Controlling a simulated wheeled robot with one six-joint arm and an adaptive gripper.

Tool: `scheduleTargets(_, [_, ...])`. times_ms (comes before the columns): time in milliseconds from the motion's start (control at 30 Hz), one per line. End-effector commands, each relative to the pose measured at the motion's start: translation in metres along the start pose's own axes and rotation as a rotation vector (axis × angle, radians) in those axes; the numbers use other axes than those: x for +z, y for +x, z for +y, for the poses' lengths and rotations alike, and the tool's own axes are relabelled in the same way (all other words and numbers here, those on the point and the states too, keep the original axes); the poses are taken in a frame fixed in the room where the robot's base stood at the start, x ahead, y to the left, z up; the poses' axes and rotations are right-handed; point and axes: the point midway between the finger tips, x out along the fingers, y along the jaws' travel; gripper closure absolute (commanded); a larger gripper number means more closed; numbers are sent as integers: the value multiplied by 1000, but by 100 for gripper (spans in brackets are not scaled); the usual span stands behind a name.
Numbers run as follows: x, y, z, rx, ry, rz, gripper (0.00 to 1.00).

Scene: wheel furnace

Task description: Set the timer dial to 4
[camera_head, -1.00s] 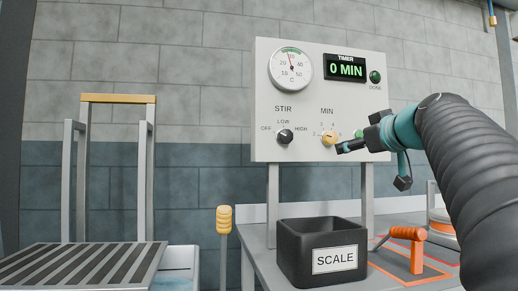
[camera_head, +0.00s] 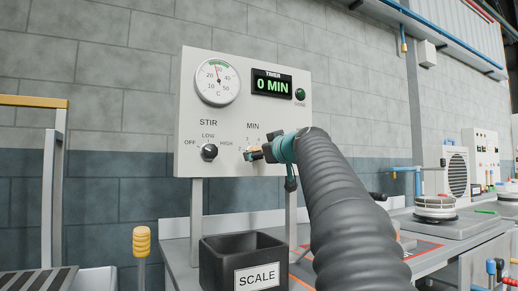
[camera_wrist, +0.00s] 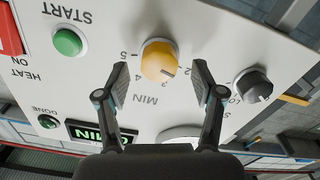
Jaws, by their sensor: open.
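The yellow timer dial (camera_wrist: 158,61), under the label MIN, is on the white control panel (camera_head: 190,120). The wrist view shows it upside down, with numbers around it and a dark pointer line toward the lower right, near the 2. My gripper (camera_wrist: 160,68) is open, with one finger on each side of the dial and visible gaps; whether either touches is unclear. In the head view my gripper (camera_head: 258,153) covers most of the dial. The timer display (camera_head: 272,84) reads 0 MIN.
The black STIR knob (camera_wrist: 253,85) is close beside one finger. The green START button (camera_wrist: 67,42) and red HEAT switch (camera_wrist: 9,30) are on the other side. Below the panel, a black SCALE bin (camera_head: 225,252) stands on the bench.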

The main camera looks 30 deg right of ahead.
Motion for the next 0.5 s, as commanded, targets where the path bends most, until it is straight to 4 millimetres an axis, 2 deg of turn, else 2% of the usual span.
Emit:
scheduleTargets(200, [0, 16, 1, 2, 1, 0, 32])
scheduleTargets(500, [1, 18, 1, 2, 1, -1, 32])
